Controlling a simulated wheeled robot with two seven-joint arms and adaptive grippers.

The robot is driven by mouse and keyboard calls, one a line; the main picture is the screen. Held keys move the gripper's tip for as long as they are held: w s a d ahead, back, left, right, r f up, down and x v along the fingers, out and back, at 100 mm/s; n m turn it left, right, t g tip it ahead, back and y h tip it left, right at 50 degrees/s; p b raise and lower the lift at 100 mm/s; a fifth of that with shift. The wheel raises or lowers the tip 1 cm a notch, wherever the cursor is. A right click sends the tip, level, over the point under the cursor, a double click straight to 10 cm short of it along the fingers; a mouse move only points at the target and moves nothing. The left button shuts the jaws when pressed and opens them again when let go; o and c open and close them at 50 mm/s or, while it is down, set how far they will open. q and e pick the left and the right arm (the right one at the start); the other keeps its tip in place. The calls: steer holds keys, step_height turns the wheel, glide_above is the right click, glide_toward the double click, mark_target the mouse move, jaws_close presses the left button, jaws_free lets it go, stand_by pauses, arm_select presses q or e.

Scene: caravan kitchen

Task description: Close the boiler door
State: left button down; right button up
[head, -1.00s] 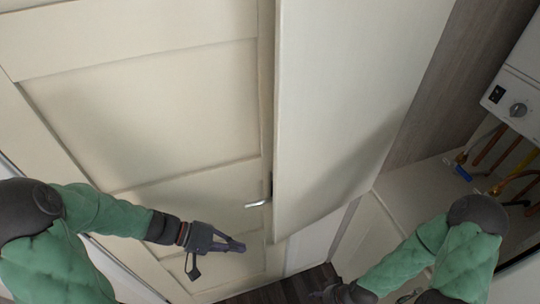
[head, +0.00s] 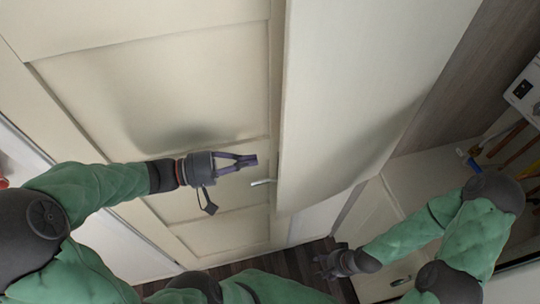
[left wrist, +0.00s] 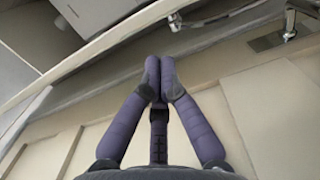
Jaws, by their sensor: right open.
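A large plain pale door panel (head: 365,90) stands swung open in the middle of the head view, apparently the boiler door. The white boiler (head: 524,88) shows at the right edge, uncovered, with pipes below it. My left gripper (head: 254,160) is left of the panel's near edge, in front of a panelled cream door. Its fingertips meet with nothing between them; the left wrist view (left wrist: 160,80) shows this too. I cannot tell whether it touches the panel. My right gripper (head: 326,264) is low, below the panel, open and empty.
The panelled cream door (head: 150,90) fills the left side. Its metal handle (head: 263,182) is just below my left fingertips and shows in the left wrist view (left wrist: 284,30). A grey wood-look wall (head: 465,85) lies behind the panel. Dark floor (head: 290,264) is visible below.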

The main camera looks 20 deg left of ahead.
arm_select(q)
steer(key=shift+x, duration=2.75)
steer(key=shift+a, duration=0.1)
